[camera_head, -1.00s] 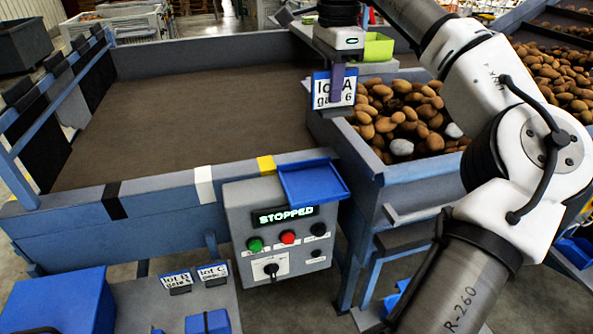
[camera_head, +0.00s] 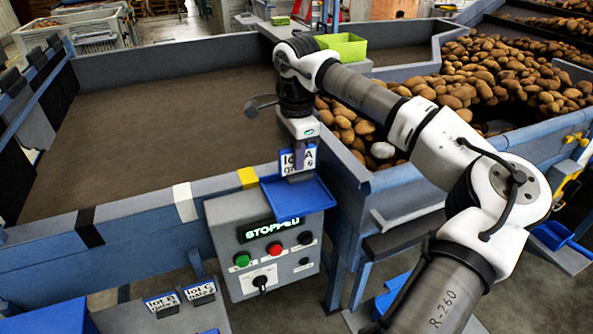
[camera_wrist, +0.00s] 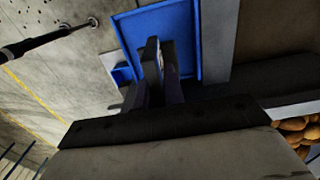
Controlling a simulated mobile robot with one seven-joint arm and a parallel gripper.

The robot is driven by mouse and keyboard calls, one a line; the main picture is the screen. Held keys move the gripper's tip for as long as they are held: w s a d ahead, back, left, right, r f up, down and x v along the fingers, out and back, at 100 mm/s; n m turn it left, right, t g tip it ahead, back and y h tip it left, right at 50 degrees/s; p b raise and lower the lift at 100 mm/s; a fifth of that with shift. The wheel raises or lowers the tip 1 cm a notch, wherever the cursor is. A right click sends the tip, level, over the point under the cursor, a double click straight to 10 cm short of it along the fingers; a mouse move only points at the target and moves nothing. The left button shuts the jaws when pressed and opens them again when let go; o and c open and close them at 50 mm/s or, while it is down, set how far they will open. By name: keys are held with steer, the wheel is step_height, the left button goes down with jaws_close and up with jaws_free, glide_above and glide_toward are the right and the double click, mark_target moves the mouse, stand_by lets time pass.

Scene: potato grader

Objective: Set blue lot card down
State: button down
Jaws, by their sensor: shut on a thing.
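The blue-edged lot A card (camera_head: 311,158) is upright in my gripper (camera_head: 297,168), which is shut on it. The card is at the back part of the blue tray (camera_head: 300,199) on top of the control box. I cannot tell whether its lower edge touches the tray. In the wrist view my fingers (camera_wrist: 162,72) point toward the blue tray (camera_wrist: 187,30), and the card is mostly hidden between them.
The control box (camera_head: 222,222) shows STOPPED and has green, red and black controls. Lot B (camera_head: 160,302) and lot C (camera_head: 200,290) cards stand at lower left. A green bin (camera_head: 345,46) stands behind my arm. Potatoes (camera_head: 440,95) fill the right hopper; the brown belt (camera_head: 170,110) is bare.

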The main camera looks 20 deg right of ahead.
mark_target(296, 174)
steer(key=shift+f+p, duration=0.5)
steer(key=shift+f, duration=2.1)
steer(key=shift+f, duration=0.2)
steer(key=c, duration=1.5)
jaws_free()
steer(key=shift+r, duration=0.1)
steer(key=shift+r, duration=0.1)
